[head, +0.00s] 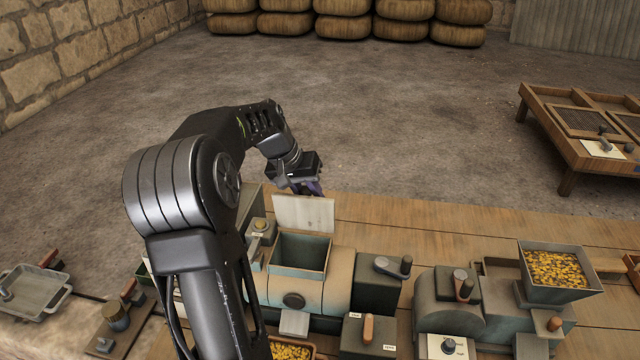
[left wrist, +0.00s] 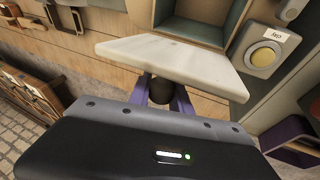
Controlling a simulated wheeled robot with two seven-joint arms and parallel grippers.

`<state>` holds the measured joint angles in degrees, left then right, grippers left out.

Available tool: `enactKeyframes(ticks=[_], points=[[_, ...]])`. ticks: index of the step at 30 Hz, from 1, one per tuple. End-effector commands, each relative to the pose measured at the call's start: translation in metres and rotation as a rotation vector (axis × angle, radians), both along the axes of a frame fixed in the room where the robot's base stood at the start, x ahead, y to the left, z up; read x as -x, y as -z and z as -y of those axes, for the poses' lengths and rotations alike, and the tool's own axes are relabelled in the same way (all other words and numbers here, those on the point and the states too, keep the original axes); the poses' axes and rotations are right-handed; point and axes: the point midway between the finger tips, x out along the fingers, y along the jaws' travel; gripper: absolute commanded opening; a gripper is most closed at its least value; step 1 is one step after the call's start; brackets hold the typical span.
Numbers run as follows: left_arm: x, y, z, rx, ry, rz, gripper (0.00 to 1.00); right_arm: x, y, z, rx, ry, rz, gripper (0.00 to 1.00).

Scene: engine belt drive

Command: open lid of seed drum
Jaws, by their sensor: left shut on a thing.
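The seed drum (head: 330,292) is a pale horizontal cylinder on the bench with a square open hopper (head: 300,253) on top. Its whitish lid (head: 304,213) stands raised at the hopper's back edge. My left gripper (head: 308,188) is behind and above the lid, reaching in from the left. In the left wrist view the lid (left wrist: 175,58) lies just past my left gripper (left wrist: 160,98), whose purple fingers are shut on the dark round knob (left wrist: 161,90) under it. The hopper's green-grey inside (left wrist: 205,12) shows beyond the lid. My right gripper is not in view.
A metal tray (head: 35,290) is at the far left. A wooden table (head: 590,135) stands back right. The bench behind the machines is clear.

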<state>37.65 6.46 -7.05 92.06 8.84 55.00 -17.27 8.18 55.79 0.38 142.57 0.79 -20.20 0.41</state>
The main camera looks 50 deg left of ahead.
Motion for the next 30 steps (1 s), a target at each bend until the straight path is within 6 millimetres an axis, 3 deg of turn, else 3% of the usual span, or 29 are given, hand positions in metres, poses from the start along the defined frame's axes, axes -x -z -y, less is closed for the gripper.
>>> enactKeyframes(ticks=[14, 15, 23, 30], points=[[0.0049, 0.0060, 0.0022, 0.020, 0.006, -0.027, 0.00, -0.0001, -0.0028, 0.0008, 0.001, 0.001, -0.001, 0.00], [0.0050, 0.0061, 0.0023, 0.020, 0.006, -0.027, 0.25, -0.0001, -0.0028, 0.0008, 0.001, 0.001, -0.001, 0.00], [0.0046, 0.0043, 0.0014, 0.018, 0.004, -0.024, 0.46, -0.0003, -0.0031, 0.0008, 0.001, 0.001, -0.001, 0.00], [0.0044, 0.0029, 0.0009, 0.016, 0.003, -0.022, 0.46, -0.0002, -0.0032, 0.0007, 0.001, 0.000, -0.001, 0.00]])
